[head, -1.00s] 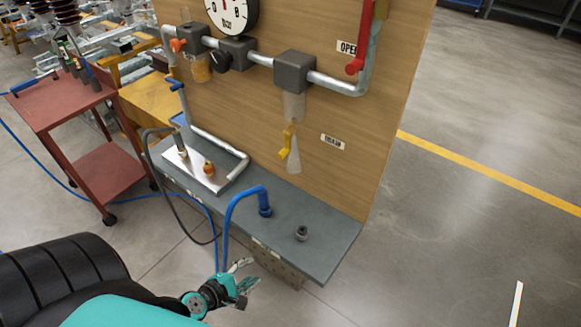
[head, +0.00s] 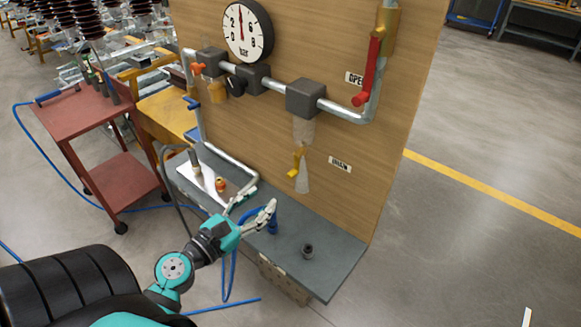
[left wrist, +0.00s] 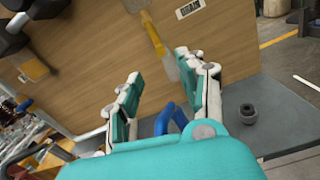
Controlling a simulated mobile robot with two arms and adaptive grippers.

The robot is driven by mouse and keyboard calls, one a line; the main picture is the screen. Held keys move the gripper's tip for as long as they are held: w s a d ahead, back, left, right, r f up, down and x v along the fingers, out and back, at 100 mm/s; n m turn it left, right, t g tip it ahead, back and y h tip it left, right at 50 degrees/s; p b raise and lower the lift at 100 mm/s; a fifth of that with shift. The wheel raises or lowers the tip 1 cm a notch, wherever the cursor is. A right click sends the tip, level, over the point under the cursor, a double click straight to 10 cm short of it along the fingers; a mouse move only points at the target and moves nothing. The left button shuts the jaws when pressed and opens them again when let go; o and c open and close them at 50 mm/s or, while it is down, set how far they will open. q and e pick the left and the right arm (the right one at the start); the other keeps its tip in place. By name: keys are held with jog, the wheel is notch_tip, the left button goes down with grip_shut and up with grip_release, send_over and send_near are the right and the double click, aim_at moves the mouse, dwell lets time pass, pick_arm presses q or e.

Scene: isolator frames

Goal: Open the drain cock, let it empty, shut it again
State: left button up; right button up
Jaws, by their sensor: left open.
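The drain cock's yellow lever (head: 296,163) is on the wooden panel, below a clear bowl (head: 303,131) and above a clear tapered spout (head: 303,181). The lever points down and slightly left. I see no drops at the spout. The DRAIN label (head: 340,164) is to its right. My left gripper (head: 256,203) is open and empty, below and left of the lever, apart from it. In the left wrist view the yellow lever (left wrist: 153,34) is beyond the open fingers (left wrist: 158,66), near the top. My right gripper is out of view.
A dark fitting (head: 308,251) stands on the shelf. A red lever (head: 368,70), pipes and a gauge (head: 247,30) are above. A red cart (head: 75,110) stands left.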

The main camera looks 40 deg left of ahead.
aim_at(291, 172)
pick_arm(q)
jog(key=w+p, duration=0.1)
jog(key=w, duration=0.2)
jog(key=w+p, duration=0.1)
jog(key=w, duration=0.2)
jog(key=w+p, duration=0.1)
jog(key=w, duration=0.3)
jog(key=shift+d, duration=0.4)
jog(key=shift+w+d, duration=0.1)
jog(key=shift+w, duration=0.6)
jog(key=shift+c, duration=0.5)
